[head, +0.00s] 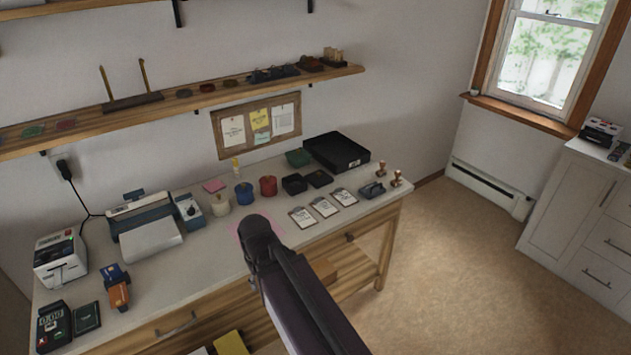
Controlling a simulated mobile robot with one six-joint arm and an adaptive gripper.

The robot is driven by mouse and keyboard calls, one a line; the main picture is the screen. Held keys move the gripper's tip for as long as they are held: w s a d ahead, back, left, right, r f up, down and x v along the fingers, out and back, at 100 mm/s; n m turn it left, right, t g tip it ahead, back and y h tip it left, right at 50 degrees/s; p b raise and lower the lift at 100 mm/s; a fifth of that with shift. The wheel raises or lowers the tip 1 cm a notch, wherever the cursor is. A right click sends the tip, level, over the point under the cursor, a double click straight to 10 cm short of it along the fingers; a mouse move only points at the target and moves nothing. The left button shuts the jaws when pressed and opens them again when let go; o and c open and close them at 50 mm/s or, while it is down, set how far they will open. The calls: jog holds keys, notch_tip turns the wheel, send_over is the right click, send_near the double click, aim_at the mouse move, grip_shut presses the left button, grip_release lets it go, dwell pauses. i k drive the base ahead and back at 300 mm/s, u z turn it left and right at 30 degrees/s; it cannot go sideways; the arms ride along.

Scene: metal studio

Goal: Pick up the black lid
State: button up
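A small flat black square piece (320,178), which looks like the black lid, lies on the worktable toward its back right. It sits just right of a small black open box (294,184). The two are close together; I cannot tell whether they touch. My dark arm rises from the bottom of the head view and ends in a rounded joint over the table's front, left of and nearer than the lid. My gripper's fingers do not show. Nothing covers the lid.
The worktable (200,262) also holds a large black tray (337,152), a green container (298,157), red (268,186) and blue (244,193) pots, cards (324,207), a stapler-like tool (372,190) and stamps (397,179). A wall shelf (200,100) hangs above. Open floor lies to the right.

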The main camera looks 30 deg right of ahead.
aim_at(318, 179)
jog(key=z, duration=0.05)
jog(key=i, duration=1)
jog(key=u, duration=0.05)
